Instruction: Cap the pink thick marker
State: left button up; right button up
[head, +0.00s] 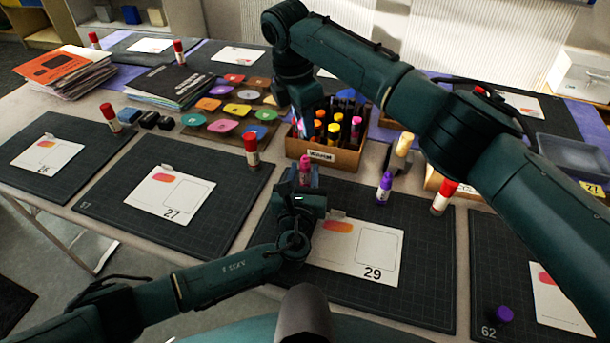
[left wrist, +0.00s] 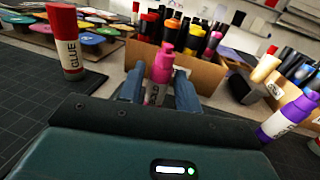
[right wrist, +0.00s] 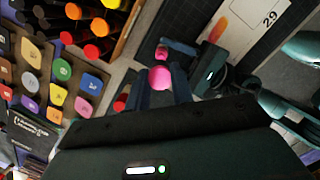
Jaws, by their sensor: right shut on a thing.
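The pink thick marker (head: 305,169) stands upright in front of the marker box, pink tip up and bare; in the left wrist view the marker (left wrist: 161,66) shows a white label below. My left gripper (head: 306,183) is low, with its fingers (left wrist: 158,88) on either side of the marker; whether they press on it is unclear. My right gripper (right wrist: 160,86) points down and is shut on the pink cap (right wrist: 159,77), above the marker and apart from it.
A cardboard box (head: 340,160) of markers stands just behind. A purple marker (head: 384,187) and a red-capped glue stick (head: 251,150) stand to either side. A card numbered 29 (head: 380,255) lies on the front mat. A purple cap (head: 504,314) lies front right.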

aim_at(304, 157)
pick_arm(q)
grip_shut()
pick_arm(e)
jog(key=shift+f, duration=2.5)
jog(key=shift+f, duration=0.1)
jog(key=shift+f, duration=0.8)
jog(key=shift+f, duration=0.65)
jog(key=o, duration=1)
jog(key=shift+r, duration=0.15)
